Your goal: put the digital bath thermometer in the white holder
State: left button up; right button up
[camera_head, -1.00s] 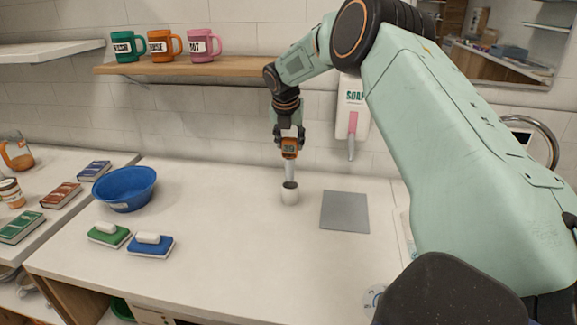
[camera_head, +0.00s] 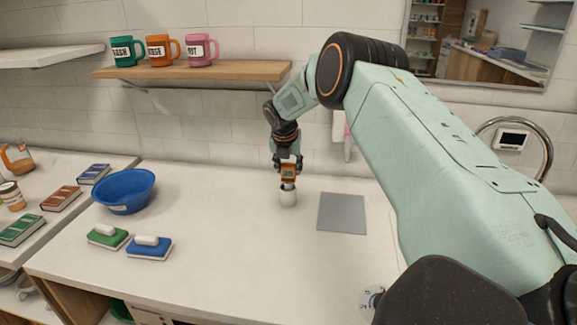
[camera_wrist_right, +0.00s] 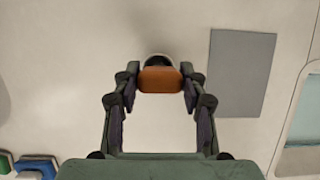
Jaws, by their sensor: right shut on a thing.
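The digital bath thermometer (camera_head: 288,172) has an orange head and a pale stem. My right gripper (camera_head: 288,165) is shut on its head and holds it upright. In the right wrist view the orange head (camera_wrist_right: 160,80) sits between the fingers of my right gripper (camera_wrist_right: 160,83). How deep the stem reaches is hidden. My left gripper is not in view.
A grey mat (camera_head: 342,213) lies right of the holder. A blue bowl (camera_head: 124,191), a green sponge (camera_head: 108,239) and a blue sponge (camera_head: 150,250) are to the left. A shelf (camera_head: 200,70) with mugs is above. The counter around the holder is clear.

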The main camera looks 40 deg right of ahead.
jog(key=o, duration=0.9)
jog(key=shift+w+a+f, duration=0.1)
jog(key=shift+f, duration=0.05)
jog(key=o, duration=0.4)
jog(key=shift+w+f, duration=0.15)
jog(key=shift+f, duration=0.05)
jog(key=shift+c, duration=0.2)
jog(key=shift+s+r, duration=0.2)
jog(key=shift+r, duration=0.05)
jog(key=shift+a+r, duration=0.1)
jog(key=shift+r, duration=0.55)
jog(key=v, duration=1)
jog(key=shift+r, duration=0.35)
jog(key=shift+s+a, duration=0.15)
jog(key=shift+s, duration=0.1)
